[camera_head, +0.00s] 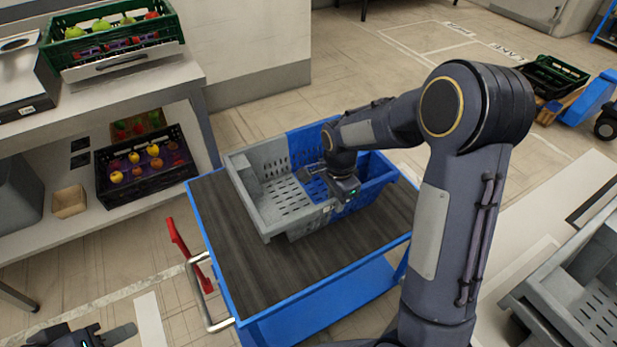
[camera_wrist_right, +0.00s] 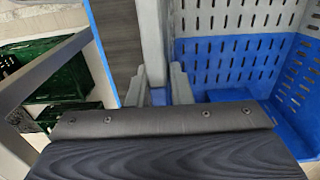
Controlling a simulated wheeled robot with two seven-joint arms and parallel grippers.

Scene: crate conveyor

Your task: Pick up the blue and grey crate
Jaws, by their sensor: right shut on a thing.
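The blue and grey crate (camera_head: 258,205) sits on the dark top of a blue cart, its left part grey and its right part blue, with slotted walls and floor. It looks empty. My right gripper (camera_head: 345,194) is at the crate's near wall. In the right wrist view, its fingers (camera_wrist_right: 158,88) are shut on the crate's grey rim (camera_wrist_right: 151,40), one on each side. The crate's blue inside shows to the right there. My left gripper (camera_head: 90,336) is at the bottom left edge, cut off by the frame and away from the crate; its opening is unclear.
The blue cart (camera_head: 215,235) has a red and metal handle (camera_head: 190,255) on its left. A shelf at left holds a green fruit crate (camera_head: 115,58) and a dark fruit crate (camera_head: 190,165). A grey crate (camera_head: 545,300) stands at lower right. Open floor lies behind the cart.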

